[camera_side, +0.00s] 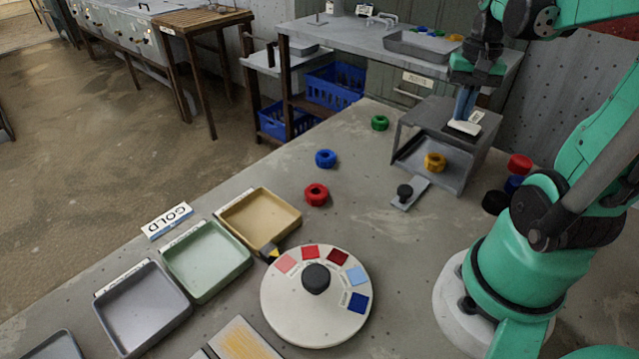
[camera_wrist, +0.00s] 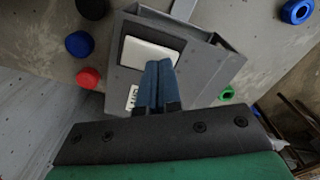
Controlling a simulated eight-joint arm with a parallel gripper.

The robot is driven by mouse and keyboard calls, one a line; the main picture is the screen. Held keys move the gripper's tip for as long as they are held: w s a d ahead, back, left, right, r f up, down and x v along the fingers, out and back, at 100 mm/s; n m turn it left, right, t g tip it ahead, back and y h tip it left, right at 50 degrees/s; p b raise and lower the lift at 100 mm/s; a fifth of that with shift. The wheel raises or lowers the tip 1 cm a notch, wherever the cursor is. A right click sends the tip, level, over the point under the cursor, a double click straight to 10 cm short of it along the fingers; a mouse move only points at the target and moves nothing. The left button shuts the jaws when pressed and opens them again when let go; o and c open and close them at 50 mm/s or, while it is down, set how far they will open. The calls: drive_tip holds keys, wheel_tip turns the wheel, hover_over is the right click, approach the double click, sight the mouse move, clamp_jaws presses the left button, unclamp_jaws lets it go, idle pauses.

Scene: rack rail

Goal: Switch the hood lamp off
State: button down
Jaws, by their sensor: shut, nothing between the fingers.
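A grey hood (camera_side: 425,114) stands on the bench, and its top also fills the middle of the wrist view (camera_wrist: 205,75). A white rocker switch (camera_side: 461,128) in a dark frame sits on the hood's top; it shows in the wrist view (camera_wrist: 150,53) too. My gripper (camera_side: 461,117) points down with its blue fingers together, empty. In the wrist view its fingertips (camera_wrist: 158,64) are at the switch's near edge; whether they touch it I cannot tell. A small white label (camera_wrist: 131,97) is beside the switch. Whether the lamp is lit is unclear.
Under the hood's open front is a yellow ring (camera_side: 434,162). Red (camera_side: 520,165), blue and black round pieces stand right of the hood. Green (camera_side: 380,123), blue (camera_side: 326,158) and red (camera_side: 316,194) rings lie to its left. A round dial board (camera_side: 316,325) and trays are nearer.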

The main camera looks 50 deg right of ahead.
drive_tip(key=shift+r, duration=3.35)
drive_tip(key=w+a+f+n+t, duration=0.2)
drive_tip(key=w+a+n, duration=0.1)
drive_tip(key=a, duration=0.4)
drive_tip(key=w+a+f+n+t, duration=0.2)
drive_tip(key=w+a+n, duration=0.1)
drive_tip(key=a+n, duration=0.2)
drive_tip(key=w+a+f+n+t, duration=0.2)
drive_tip(key=w+a+n+t, duration=0.1)
drive_tip(key=a, duration=0.5)
drive_tip(key=shift+a+f+n, duration=0.15)
drive_tip(key=shift+a+n, duration=0.25)
drive_tip(key=shift+n, duration=0.1)
drive_tip(key=s+d+r+m+g+h, duration=0.7)
drive_tip(key=s+d+m, duration=0.5)
drive_tip(key=m, duration=0.6)
wheel_tip(320, 180, up, 4)
drive_tip(key=shift+s+d+f+h, duration=0.15)
drive_tip(key=shift+d+f+h, duration=0.05)
drive_tip(key=shift+d+h, duration=0.7)
